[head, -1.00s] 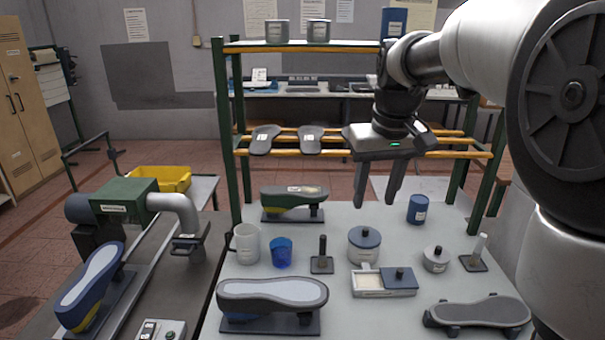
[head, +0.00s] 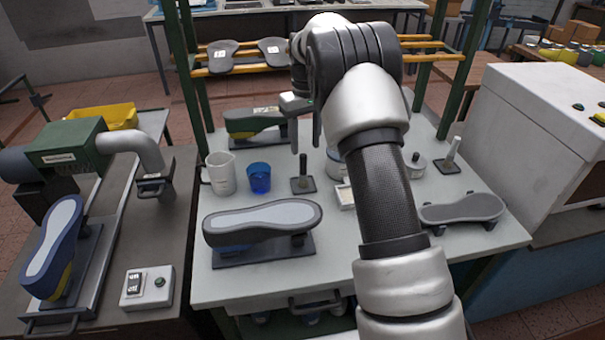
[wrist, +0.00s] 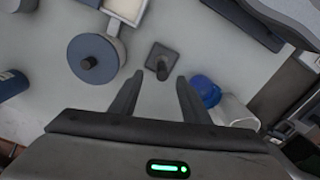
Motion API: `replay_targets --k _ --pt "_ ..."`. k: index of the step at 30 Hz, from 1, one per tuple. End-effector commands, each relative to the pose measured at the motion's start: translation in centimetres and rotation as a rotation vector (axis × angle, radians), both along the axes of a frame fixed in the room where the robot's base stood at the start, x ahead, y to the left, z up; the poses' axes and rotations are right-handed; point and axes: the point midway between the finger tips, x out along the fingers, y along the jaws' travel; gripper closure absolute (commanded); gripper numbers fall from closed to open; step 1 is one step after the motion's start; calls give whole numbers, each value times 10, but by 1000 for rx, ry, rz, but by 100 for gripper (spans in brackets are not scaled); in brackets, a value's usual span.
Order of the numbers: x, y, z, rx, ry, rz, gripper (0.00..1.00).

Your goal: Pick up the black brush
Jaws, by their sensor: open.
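The black brush (head: 302,172) stands upright on a small dark square base on the light table, right of the blue cup. In the wrist view the brush (wrist: 161,62) shows just beyond the fingertips, between their lines. My gripper (head: 306,143) is open and empty, pointing down above the brush. In the wrist view the gripper (wrist: 159,82) has its fingers apart, with nothing between them. I cannot tell the exact height gap.
A blue cup (head: 259,178) and white jug (head: 221,173) stand left of the brush. A lidded pot (wrist: 93,58) is on its other side. A shoe last (head: 262,218) lies in front. A pale-handled tool (head: 452,150) stands farther right. My arm hides part of the table.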

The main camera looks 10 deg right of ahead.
Motion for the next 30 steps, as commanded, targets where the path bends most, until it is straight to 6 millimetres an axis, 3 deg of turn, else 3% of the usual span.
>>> replay_targets --k 3,7,17,24,30 --pt "-1 0 -27 -1 4 0 57" --pt "0 -1 -46 -2 2 0 57" --pt "0 2 -67 0 1 0 57" --pt "0 5 -103 -2 2 1 57" --pt "1 5 -108 0 -2 0 57"
